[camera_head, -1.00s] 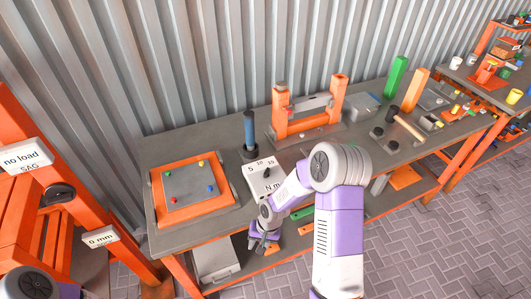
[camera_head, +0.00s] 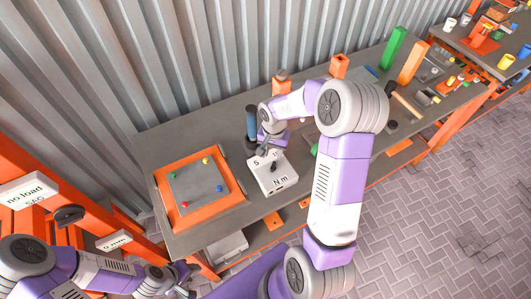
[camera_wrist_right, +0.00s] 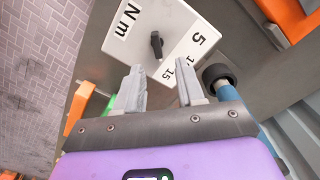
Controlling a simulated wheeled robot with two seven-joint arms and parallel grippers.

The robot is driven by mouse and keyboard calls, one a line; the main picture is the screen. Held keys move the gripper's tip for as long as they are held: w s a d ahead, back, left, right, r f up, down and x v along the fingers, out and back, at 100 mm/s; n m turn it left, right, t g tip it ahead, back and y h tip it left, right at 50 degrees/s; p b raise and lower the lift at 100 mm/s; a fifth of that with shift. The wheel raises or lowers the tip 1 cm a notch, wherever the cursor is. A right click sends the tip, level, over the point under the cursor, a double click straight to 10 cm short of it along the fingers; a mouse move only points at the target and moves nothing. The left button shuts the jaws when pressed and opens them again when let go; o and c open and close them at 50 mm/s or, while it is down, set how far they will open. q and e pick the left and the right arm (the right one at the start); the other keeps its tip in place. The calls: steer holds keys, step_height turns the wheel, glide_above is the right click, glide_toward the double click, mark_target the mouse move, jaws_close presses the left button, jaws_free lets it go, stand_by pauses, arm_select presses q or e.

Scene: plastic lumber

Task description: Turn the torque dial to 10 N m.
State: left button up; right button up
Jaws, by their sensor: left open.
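The white torque box (camera_head: 284,184), marked "N m", sits on the grey bench. Its black dial knob (camera_head: 274,167) is on top and also shows in the right wrist view (camera_wrist_right: 156,45), with the printed 5, 10 and 15 to one side. Which number the knob points at is not clear. My right gripper (camera_head: 265,151) is above the number side of the box. In the right wrist view my right gripper (camera_wrist_right: 161,82) is open and empty, its fingers short of the knob and partly covering the numbers. My left gripper (camera_head: 186,282) is open at the lower left, away from the box.
A blue-handled upright tool (camera_head: 251,123) stands close behind the box, beside my right gripper. An orange board (camera_head: 169,205) with a grey plate and coloured knobs lies to the left. An orange frame with "no load" sign (camera_head: 28,192) stands at the far left.

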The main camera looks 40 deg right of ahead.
mark_target(273, 165)
steer(key=f, duration=0.7)
steer(key=shift+s, duration=0.35)
jaws_close()
